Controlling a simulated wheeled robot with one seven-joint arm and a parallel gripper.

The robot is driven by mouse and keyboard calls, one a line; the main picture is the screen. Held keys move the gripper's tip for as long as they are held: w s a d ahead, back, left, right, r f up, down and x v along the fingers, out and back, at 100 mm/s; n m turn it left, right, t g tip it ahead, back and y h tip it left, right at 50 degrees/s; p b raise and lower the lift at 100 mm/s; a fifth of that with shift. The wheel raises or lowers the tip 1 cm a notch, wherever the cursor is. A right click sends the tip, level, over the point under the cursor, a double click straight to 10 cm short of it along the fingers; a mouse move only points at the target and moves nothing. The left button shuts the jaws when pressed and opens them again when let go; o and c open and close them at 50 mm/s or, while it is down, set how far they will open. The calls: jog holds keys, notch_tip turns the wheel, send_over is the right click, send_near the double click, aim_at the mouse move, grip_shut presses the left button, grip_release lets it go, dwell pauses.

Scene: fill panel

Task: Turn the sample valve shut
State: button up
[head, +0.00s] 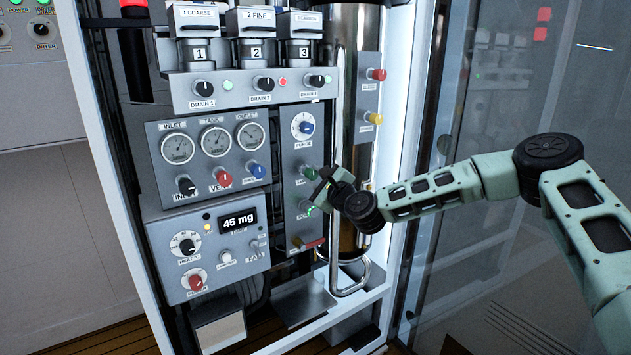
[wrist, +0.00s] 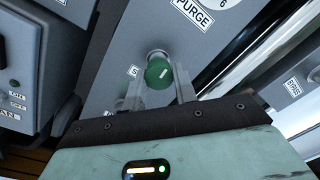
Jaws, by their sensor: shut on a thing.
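The sample valve is a green knob (head: 311,173) on the narrow grey panel, below the purge dial. Its label is partly hidden; only an "S" shows beside it in the wrist view. My gripper (head: 318,180) reaches in from the right and is shut on this knob. In the wrist view my gripper (wrist: 160,86) has one finger on each side of it.
The purge dial (head: 303,124) is just above. A green-lit button (head: 311,211) and a red lever (head: 314,244) are below. Right of the panel stands a shiny vertical cylinder (head: 361,60) with red and yellow knobs. A glass door (head: 480,110) is at the right.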

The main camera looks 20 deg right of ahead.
jog(key=shift+f+m, duration=0.15)
jog(key=shift+m, duration=0.25)
jog(key=o, duration=1)
jog(key=shift+c, duration=0.2)
jog(key=v, duration=1.7)
jog(key=shift+s+d, duration=0.2)
jog(key=shift+a+f, duration=0.1)
